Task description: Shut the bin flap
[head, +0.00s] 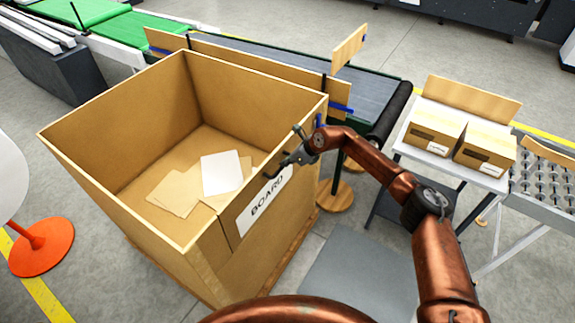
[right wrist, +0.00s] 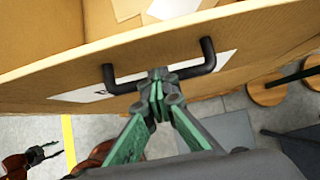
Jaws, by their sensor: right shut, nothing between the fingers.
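The large brown board bin (head: 120,205) stands open-topped at the left of the head view. Its flap (head: 243,211) is the front panel with the BOARD label (head: 266,204); it stands upright, nearly in line with the front wall. Whether it is fully shut I cannot tell. The black bar handle (right wrist: 208,55) is on the flap's outer face. My right gripper (head: 281,165) is shut and empty, its fingertips (right wrist: 156,80) at the handle's middle, seemingly touching it. My left gripper (right wrist: 40,155) shows small at the lower left of the right wrist view; its jaws are unclear.
Flat board sheets (head: 221,172) lie inside the bin. A conveyor (head: 370,88) runs behind it. A white table (head: 455,170) with two cartons (head: 435,130) stands at the right. An orange post base (head: 42,248) is at the left. Grey floor lies in front.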

